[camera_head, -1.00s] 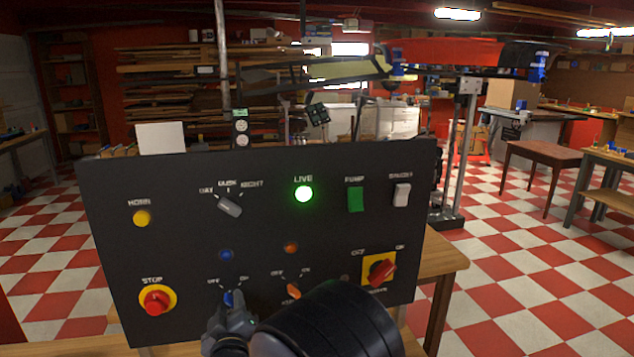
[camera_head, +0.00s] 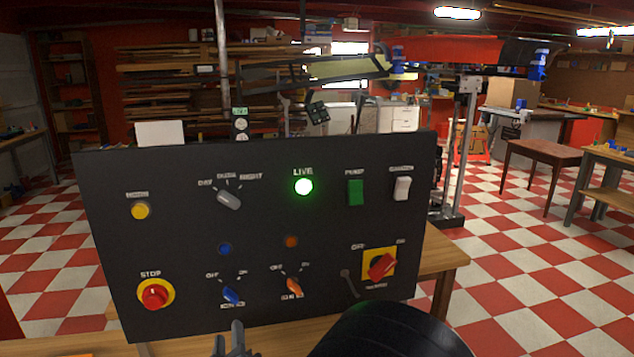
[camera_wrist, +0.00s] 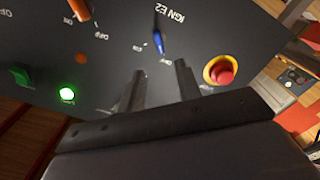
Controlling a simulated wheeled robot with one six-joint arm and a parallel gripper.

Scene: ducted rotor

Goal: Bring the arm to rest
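My gripper (camera_head: 232,340) is at the bottom edge of the head view, in front of the lower part of a black control panel (camera_head: 130,235). In the wrist view my gripper (camera_wrist: 159,68) has its two fingers apart with nothing between them. The blue knob (camera_head: 232,296) is on the panel's lower row, beyond the fingertips and clear of them. It also shows in the wrist view (camera_wrist: 158,42). My dark arm link hides part of the panel's lower edge.
The panel stands on a wooden table (camera_head: 445,262). It carries a red stop button (camera_head: 155,295), an orange knob (camera_head: 293,286), a red rotary switch (camera_head: 381,265) and a lit green LIVE lamp (camera_head: 303,187). Checkered floor (camera_head: 510,265) is open at the right.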

